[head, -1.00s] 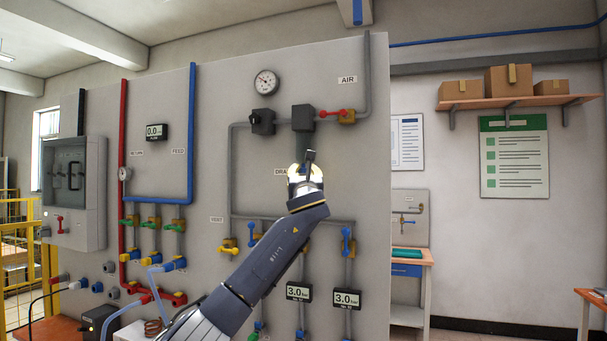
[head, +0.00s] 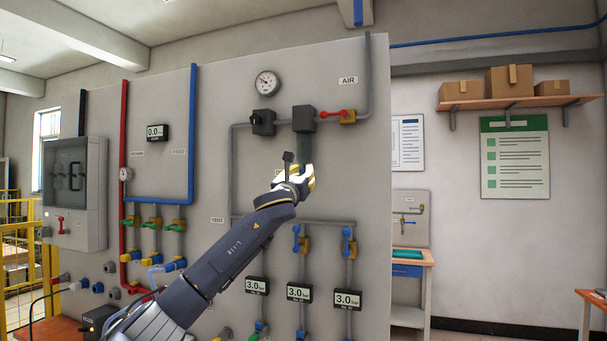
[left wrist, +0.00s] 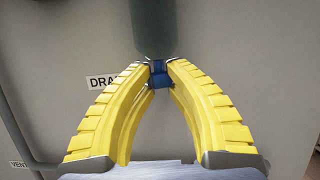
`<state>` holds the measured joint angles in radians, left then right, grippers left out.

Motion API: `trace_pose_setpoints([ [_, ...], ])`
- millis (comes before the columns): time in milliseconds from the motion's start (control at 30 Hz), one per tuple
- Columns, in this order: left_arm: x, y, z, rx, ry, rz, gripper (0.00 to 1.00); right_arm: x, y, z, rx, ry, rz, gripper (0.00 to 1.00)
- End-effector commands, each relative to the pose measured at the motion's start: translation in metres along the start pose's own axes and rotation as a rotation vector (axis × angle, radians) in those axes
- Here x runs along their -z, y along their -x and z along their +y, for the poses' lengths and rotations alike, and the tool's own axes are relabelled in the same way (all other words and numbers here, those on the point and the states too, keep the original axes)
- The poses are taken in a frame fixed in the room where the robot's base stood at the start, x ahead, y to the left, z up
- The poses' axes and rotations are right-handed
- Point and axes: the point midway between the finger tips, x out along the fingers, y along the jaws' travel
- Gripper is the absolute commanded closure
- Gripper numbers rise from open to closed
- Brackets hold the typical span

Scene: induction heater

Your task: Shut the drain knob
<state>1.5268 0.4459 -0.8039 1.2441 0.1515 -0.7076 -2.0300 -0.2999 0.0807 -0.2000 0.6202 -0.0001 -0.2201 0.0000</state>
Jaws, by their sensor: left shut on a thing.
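The drain knob is a small blue piece (left wrist: 158,77) below the dark grey-green cylinder (left wrist: 163,30) in the left wrist view, beside a partly covered label reading "DRA". My left gripper (left wrist: 158,68) has both yellow fingertips closed on the knob from either side. In the head view my left gripper (head: 308,178) is at the lower end of the same cylinder (head: 304,147), and its fingers and wrist hide the knob. My right gripper shows in neither view.
A red-handled air valve (head: 346,116) and a black block (head: 303,112) sit above the cylinder. Blue-handled valves (head: 348,241) and 3.0 bar displays (head: 347,299) are below. A grey pipe runs left of the gripper. Open wall space lies to the right.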

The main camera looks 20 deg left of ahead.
Motion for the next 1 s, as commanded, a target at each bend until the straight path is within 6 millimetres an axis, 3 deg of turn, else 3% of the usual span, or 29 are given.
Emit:
trace_pose_setpoints([
  [500, 0.0028, -0.0016, 0.0041, 0.346, 0.142, 0.003, 1.00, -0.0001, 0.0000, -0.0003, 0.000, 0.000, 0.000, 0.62],
  [1000, 0.0009, -0.0032, 0.0067, 0.572, 0.240, -0.006, 1.00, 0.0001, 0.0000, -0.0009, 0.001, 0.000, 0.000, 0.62],
])
